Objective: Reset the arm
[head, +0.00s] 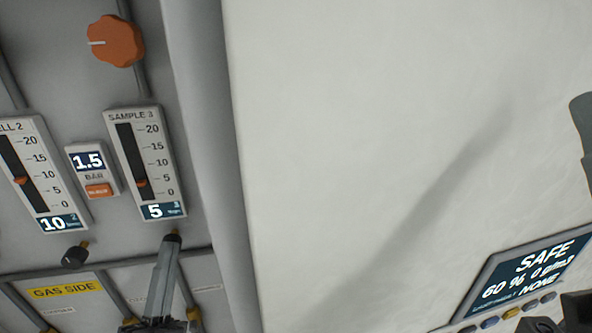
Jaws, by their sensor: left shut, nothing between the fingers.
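My left gripper (171,243) comes up from the bottom of the head view. Its two grey fingers are together with nothing between them. Their dark tips are just below the SAMPLE 3 flow gauge (146,163), over the grey panel. I cannot tell whether they touch the panel or a small valve knob there. The SAMPLE 3 gauge reads 5, with its orange marker low on the scale.
A black knob (75,255) sits left of the fingers, under a gauge (40,172) reading 10. A display (88,161) reads 1.5 BAR. An orange knob (117,41) is above. A screen (525,270) reads SAFE at lower right. The pale wall between is bare.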

